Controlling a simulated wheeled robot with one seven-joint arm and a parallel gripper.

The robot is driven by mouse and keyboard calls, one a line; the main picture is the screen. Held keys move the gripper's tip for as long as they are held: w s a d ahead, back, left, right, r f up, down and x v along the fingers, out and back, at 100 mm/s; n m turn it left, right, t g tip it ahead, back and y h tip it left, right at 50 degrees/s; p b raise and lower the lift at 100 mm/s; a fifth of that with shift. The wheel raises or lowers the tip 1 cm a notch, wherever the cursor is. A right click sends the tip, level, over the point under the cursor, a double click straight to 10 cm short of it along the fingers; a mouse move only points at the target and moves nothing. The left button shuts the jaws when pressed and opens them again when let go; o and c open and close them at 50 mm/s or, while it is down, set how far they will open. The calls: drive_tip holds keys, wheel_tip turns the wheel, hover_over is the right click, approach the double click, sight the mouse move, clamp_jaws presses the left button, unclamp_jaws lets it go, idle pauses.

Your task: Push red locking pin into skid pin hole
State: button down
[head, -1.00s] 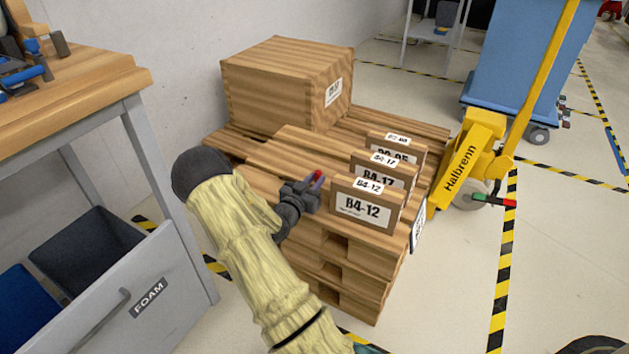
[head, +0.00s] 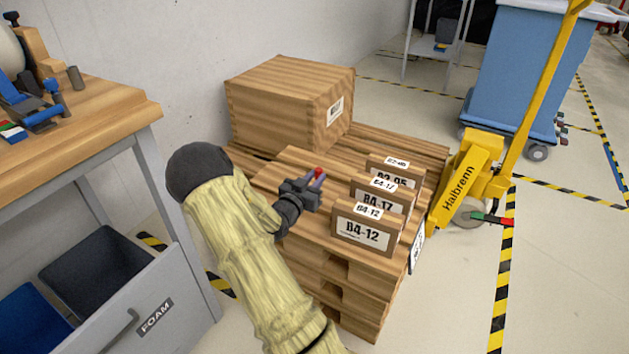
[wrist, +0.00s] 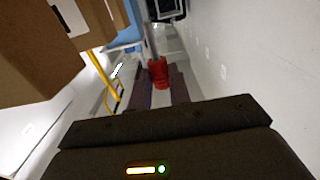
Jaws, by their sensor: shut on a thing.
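My gripper (head: 315,181) is over the top of the wooden pallet stack, left of the labelled boxes. It is shut on the red locking pin (head: 318,172), whose red end shows at the fingertips. In the wrist view the red pin (wrist: 158,72) sits between the two fingers, and its lower part is hidden. The pallet stack (head: 345,285) stands on the floor, with a large wooden crate (head: 285,105) at its back left. I cannot make out a skid or a pin hole in either view.
Boxes labelled B4-12 (head: 366,230) and B4-17 (head: 382,200), with another behind, stand close right of my gripper. A yellow pallet truck (head: 470,175) and a blue covered cart (head: 525,75) are to the right. A workbench (head: 95,105) with a FOAM drawer (head: 150,300) is at left.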

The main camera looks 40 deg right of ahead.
drive_tip(key=a+f+n+t+y+p, duration=0.1)
drive_tip(key=a+n+t+y+p, duration=0.2)
drive_tip(key=a, duration=1.3)
drive_tip(key=w+a+f+n+t+y+p, duration=0.1)
drive_tip(key=a+n+t+y+p, duration=0.3)
drive_tip(key=a, duration=1.2)
drive_tip(key=n+t+y, duration=0.3)
drive_tip(key=y, duration=0.1)
drive_tip(key=shift+w+f, duration=0.15)
drive_tip(key=shift+f, duration=0.25)
drive_tip(key=shift+d, duration=0.1)
